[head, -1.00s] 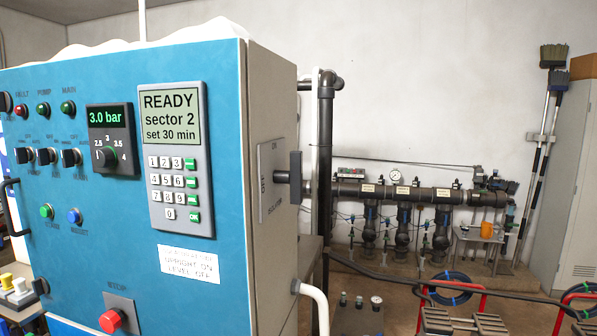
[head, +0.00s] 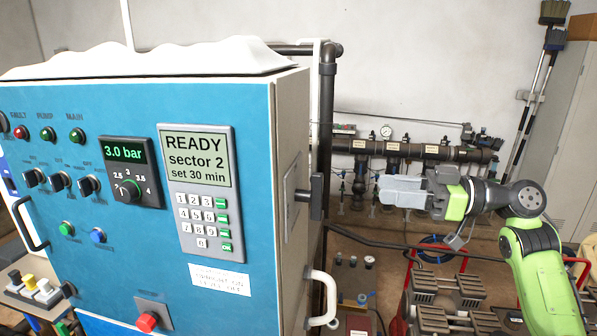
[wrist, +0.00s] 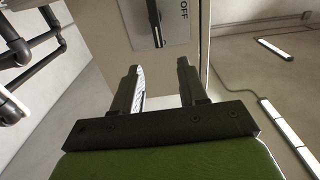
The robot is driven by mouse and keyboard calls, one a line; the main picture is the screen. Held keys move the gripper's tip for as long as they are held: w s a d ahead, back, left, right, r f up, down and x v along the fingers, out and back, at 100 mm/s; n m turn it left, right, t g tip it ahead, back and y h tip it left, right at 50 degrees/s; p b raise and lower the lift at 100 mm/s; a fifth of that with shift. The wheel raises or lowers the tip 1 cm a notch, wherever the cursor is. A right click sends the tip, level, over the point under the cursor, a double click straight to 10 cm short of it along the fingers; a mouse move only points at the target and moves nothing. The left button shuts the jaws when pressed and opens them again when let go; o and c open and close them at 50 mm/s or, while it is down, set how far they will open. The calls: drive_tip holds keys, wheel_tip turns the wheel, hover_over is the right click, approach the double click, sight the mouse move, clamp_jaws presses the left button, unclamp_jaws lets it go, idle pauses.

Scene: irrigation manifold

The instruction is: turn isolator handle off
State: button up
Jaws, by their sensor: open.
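The isolator handle (head: 316,196) is a dark upright bar on the right side wall of the blue cabinet, standing out from a pale plate (head: 292,197). The label (head: 220,280) on the cabinet front reads upright on, level off. My gripper (head: 383,191) is to the right of the handle, with its fingers pointing left toward it and a clear gap between. In the wrist view, the two fingers (wrist: 157,78) are apart with nothing between them. The handle (wrist: 154,22) shows there beyond the fingertips, beside the OFF marking, partly cut off by the top edge.
The cabinet front carries a keypad panel (head: 204,196) reading READY sector 2, and a red stop button (head: 147,322). Dark pipework (head: 420,150) runs along the back wall.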

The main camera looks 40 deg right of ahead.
sight(322, 184)
drive_tip(key=p+x, duration=0.1)
drive_tip(key=x, duration=1.2)
drive_tip(key=shift+w+f, duration=0.1)
drive_tip(key=shift+w+a+f, duration=0.1)
drive_tip(key=shift+w, duration=0.35)
drive_tip(key=shift+s, duration=0.1)
clamp_jaws()
